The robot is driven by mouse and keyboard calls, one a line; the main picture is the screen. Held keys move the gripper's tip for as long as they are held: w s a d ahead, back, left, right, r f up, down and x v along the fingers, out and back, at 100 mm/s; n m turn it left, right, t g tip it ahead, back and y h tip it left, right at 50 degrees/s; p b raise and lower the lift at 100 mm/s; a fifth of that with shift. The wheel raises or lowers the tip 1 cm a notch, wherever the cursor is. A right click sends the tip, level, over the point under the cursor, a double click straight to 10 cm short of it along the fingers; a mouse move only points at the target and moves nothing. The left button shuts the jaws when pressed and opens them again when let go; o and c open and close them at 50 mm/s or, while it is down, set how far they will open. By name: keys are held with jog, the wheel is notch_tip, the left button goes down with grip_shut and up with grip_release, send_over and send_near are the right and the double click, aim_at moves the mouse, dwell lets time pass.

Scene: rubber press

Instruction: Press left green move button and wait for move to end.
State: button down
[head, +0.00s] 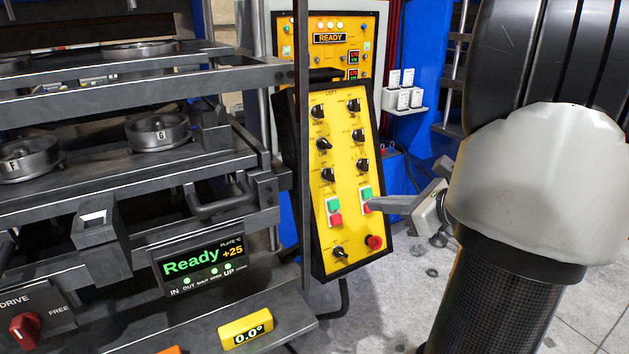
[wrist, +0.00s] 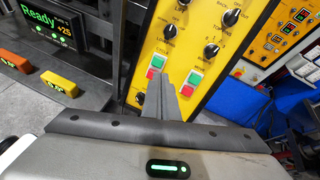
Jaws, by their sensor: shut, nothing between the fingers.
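The yellow panel labelled LEFT (head: 346,230) stands upright at the centre. Its left green button (head: 333,204) sits above a red one, and it shows in the wrist view (wrist: 158,61). A second green button (head: 365,193) with a red one below is to its right. My gripper (head: 376,204) is shut and empty in front of the panel. In the head view its tip overlaps the right red button's edge. In the wrist view the fingertips (wrist: 161,83) appear just below the left pair. I cannot tell whether they touch the panel.
The press display (head: 203,263) reads "Ready" and +25. A yellow gauge (head: 247,328) reads 0.0°. Round moulds (head: 158,132) sit on the press shelves at the left. A red mushroom button (head: 374,242) is low on the panel. Another panel behind (head: 352,38) shows READY.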

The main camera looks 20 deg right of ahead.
aim_at(369, 194)
jog(key=s+d+m+t+h, duration=0.1)
jog(key=s+d+m+h, duration=0.1)
jog(key=d, duration=0.5)
jog(key=shift+s+d+f+m+t, duration=0.35)
jog(key=shift+s+m, duration=0.25)
jog(key=shift+m, duration=0.6)
jog(key=x, duration=1.4)
jog(key=shift+d+f, duration=0.1)
jog(key=shift+d, duration=0.1)
